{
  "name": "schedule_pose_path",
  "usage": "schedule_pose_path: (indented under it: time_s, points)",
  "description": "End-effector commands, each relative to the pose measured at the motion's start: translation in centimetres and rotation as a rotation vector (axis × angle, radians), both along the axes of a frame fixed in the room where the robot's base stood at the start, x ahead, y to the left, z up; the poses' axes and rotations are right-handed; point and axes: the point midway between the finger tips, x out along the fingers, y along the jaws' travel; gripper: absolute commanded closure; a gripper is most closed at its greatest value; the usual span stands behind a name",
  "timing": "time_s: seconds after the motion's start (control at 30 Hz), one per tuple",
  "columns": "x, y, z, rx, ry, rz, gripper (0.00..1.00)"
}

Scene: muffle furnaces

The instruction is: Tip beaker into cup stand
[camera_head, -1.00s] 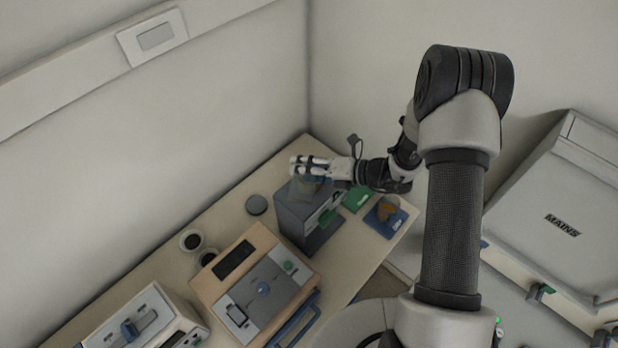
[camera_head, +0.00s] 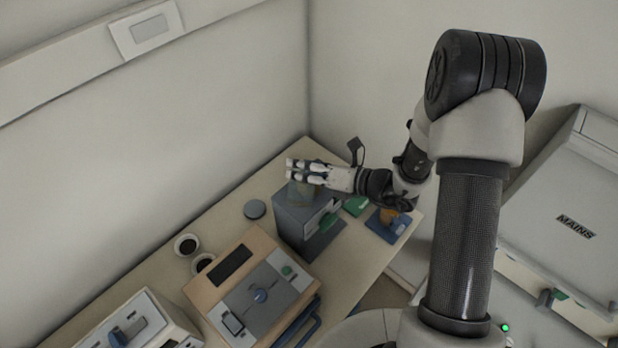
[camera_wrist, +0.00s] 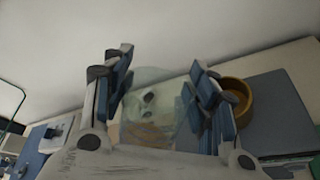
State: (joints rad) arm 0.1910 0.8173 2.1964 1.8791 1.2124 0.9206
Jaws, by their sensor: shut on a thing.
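My gripper (camera_head: 305,171) is shut on a clear glass beaker (camera_wrist: 150,95), which sits between its two fingers in the wrist view. In the head view the beaker (camera_head: 302,191) shows faintly below the fingers, over the grey box (camera_head: 294,222). Tan stripes show in or through the glass; I cannot tell which. The beaker's tilt is hard to judge. A yellow-brown round cup (camera_wrist: 240,95) shows just right of the right finger, at the edge of a blue-grey surface (camera_wrist: 275,112). I cannot tell which part is the cup stand.
An orange-brown vessel (camera_head: 390,215) is on a blue pad (camera_head: 381,230) at the right, near a green item (camera_head: 355,206). A grey disc (camera_head: 255,209), dark-topped round pots (camera_head: 187,245) and a tan instrument (camera_head: 212,283) stand left of the box. Walls close the back.

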Motion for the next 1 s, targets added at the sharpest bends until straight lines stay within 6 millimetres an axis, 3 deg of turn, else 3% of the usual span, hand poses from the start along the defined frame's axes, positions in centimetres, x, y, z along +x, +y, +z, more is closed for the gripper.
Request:
schedule_pose_path:
  time_s: [1.0]
  points:
    - [-0.9,0.2,1.0,-0.084,-0.340,0.000,0.92]
